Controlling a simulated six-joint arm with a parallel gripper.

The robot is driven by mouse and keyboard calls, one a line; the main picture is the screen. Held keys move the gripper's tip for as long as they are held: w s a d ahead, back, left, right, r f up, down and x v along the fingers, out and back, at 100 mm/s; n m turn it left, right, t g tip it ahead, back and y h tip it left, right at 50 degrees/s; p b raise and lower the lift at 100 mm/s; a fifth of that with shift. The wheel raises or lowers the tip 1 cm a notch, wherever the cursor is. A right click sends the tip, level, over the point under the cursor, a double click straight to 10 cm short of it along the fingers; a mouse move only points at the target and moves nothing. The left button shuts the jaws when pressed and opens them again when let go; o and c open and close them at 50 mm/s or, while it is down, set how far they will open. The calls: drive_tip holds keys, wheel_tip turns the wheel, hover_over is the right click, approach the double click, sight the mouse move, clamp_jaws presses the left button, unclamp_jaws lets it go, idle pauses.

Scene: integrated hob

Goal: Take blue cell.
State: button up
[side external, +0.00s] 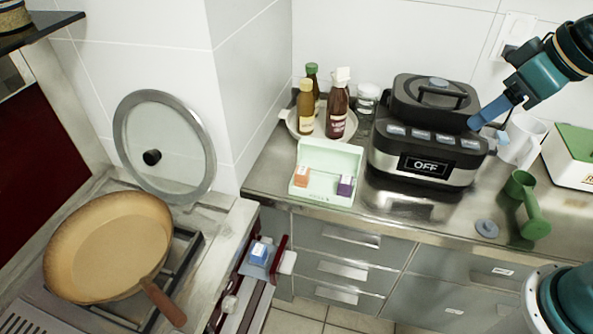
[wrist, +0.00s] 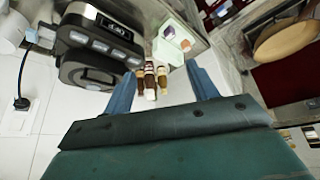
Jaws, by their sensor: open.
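The blue cell (side external: 260,252) is a small blue block with a pale label. It sits on a narrow ledge or open drawer at the front of the hob unit, left of the counter. I cannot make it out for sure in the wrist view. My gripper (side external: 488,130) is open and empty, high at the right beside the black appliance, far from the blue cell. Its two blue fingers (wrist: 163,85) are spread apart in the wrist view. An orange cell (side external: 301,176) and a purple cell (side external: 345,186) sit in an open pale green box (side external: 326,201).
A black appliance (side external: 424,168) reading OFF stands on the counter, with bottles (side external: 337,110) on a plate behind the box. A pan (side external: 108,245) and leaning glass lid (side external: 180,140) are at the hob. Open floor lies below.

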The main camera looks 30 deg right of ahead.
drive_tip(key=w+a+f+n, duration=0.2)
drive_tip(key=w+a+f, duration=0.2)
drive_tip(key=w+a, duration=0.45)
drive_tip(key=n+g+y, duration=0.2)
drive_tip(key=n, duration=0.3)
hover_over(259, 249)
drive_tip(key=s+d, duration=0.3)
drive_tip(key=s, duration=0.1)
wheel_tip(259, 249, down, 29)
drive_tip(key=shift+w+d+f, duration=0.1)
drive_tip(key=shift+w+d, duration=0.05)
drive_tip(key=shift+d, duration=0.05)
drive_tip(key=shift+f, duration=0.15)
drive_tip(key=shift+x, duration=6.75)
drive_tip(key=shift+a, duration=0.2)
